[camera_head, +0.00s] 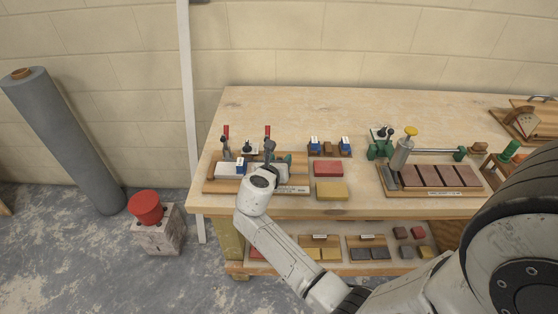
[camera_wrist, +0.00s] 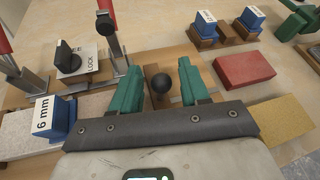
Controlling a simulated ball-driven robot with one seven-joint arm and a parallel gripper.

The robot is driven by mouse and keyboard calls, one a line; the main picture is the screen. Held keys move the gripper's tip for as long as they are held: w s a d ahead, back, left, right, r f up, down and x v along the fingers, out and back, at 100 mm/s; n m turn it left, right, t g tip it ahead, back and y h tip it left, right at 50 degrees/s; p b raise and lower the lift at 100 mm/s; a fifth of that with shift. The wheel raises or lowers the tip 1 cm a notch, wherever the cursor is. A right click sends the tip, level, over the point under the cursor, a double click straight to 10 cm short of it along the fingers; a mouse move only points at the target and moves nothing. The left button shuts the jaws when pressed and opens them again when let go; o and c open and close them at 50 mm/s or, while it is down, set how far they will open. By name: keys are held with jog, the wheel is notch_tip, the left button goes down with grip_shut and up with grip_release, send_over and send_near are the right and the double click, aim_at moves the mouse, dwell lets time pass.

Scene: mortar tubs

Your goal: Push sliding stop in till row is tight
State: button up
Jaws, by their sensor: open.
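The left fixture board (camera_head: 215,186) lies on the bench and carries a row of pale blocks. A wooden piece with a black ball knob (camera_wrist: 162,83), which looks like the sliding stop, stands right of these. My gripper (camera_wrist: 160,68) is open, its green fingers on either side of the knob piece. Contact with it cannot be told. My gripper's body hides the near part of the row.
Red-handled clamps (camera_head: 226,140) and a black LOCK knob (camera_wrist: 68,55) stand behind the row. A red brick (camera_head: 328,168) and a yellow brick (camera_head: 331,190) lie to the right. Farther right, a tray (camera_head: 430,191) holds several brown bricks. Blue-topped blocks (camera_head: 330,147) stand behind.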

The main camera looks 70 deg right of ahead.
jog(key=v, duration=1)
jog(key=shift+a, duration=0.35)
jog(key=s+a+f+m+y, duration=0.5)
jog(key=s+a+m+y, duration=0.1)
jog(key=a+m, duration=0.4)
jog(key=s+a+f+m+y, duration=0.6)
jog(key=s+a+m, duration=0.3)
jog(key=m, duration=0.3)
jog(key=shift+a+g+y, duration=0.3)
jog(key=shift+a+y, duration=0.1)
jog(key=shift+y, duration=0.2)
dwell(0.5)
